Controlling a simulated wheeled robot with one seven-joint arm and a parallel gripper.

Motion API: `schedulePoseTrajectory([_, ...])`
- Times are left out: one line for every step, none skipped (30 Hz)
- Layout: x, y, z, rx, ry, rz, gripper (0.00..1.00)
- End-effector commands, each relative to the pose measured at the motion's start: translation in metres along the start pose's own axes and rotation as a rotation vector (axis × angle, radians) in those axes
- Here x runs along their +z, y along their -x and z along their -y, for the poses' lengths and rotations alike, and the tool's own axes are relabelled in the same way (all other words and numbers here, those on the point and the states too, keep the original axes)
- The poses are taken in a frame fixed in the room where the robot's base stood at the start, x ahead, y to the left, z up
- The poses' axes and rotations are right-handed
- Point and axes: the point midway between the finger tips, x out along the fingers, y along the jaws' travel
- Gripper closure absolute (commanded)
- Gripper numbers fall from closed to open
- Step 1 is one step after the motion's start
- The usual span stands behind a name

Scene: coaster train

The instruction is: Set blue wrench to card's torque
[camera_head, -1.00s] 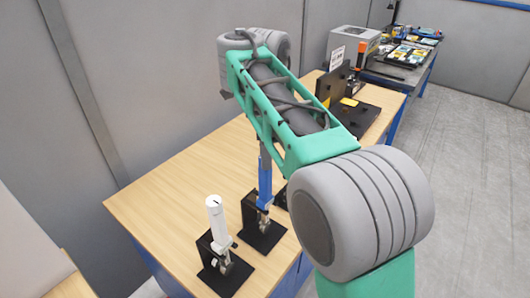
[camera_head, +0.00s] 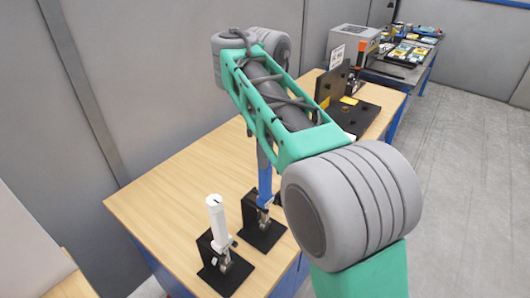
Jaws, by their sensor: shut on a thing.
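The blue wrench (camera_head: 265,182) stands upright in a black holder (camera_head: 266,237) on the wooden table. Its upper part is hidden behind my green arm link. A white card (camera_head: 337,57) with dark print stands at the back of the table, by a black angled fixture; its figures are too small to read. My gripper is not in view; my own arm, which crosses the middle of the picture above the blue wrench, hides it.
A white wrench (camera_head: 217,219) stands in another black holder (camera_head: 224,272) at the front left. The wooden table (camera_head: 165,190) is clear on its left side. A black fixture (camera_head: 355,116) stands farther back. A grey bench (camera_head: 385,74) with trays and a grey box lies beyond.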

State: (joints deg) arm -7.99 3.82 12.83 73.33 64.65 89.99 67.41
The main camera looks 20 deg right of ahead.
Motion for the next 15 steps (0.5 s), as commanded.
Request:
schedulePoseTrajectory([0.0000,-0.0014,-0.0006,0.004,0.000,-0.002,1.00])
schedulePoseTrajectory([0.0000,-0.0014,-0.0006,0.004,0.000,-0.002,1.00])
schedulePoseTrajectory([0.0000,-0.0014,-0.0006,0.004,0.001,-0.002,1.00])
schedulePoseTrajectory([0.0000,-0.0014,-0.0006,0.004,0.001,-0.002,1.00])
schedulePoseTrajectory([0.0000,-0.0014,-0.0006,0.004,0.001,-0.002,0.70])
schedulePoseTrajectory([0.0000,-0.0014,-0.0005,0.004,0.001,-0.002,0.67])
schedulePoseTrajectory([0.0000,-0.0013,-0.0005,0.003,0.001,-0.001,0.64])
schedulePoseTrajectory([-0.0001,-0.0012,-0.0005,0.003,0.001,-0.001,0.62])
schedulePoseTrajectory([-0.0001,-0.0011,-0.0004,0.003,0.001,-0.001,0.59])
schedulePoseTrajectory([-0.0001,-0.0010,-0.0003,0.002,0.001,-0.001,0.56])
schedulePoseTrajectory([-0.0001,-0.0009,-0.0003,0.002,0.001,-0.001,0.54])
schedulePoseTrajectory([-0.0001,-0.0008,-0.0002,0.002,0.001,-0.001,0.51])
schedulePoseTrajectory([-0.0001,-0.0007,-0.0002,0.002,0.001,-0.001,0.49])
schedulePoseTrajectory([-0.0002,-0.0006,-0.0001,0.001,0.001,-0.001,0.49])
schedulePoseTrajectory([-0.0002,-0.0005,-0.0001,0.001,0.001,-0.001,0.49])
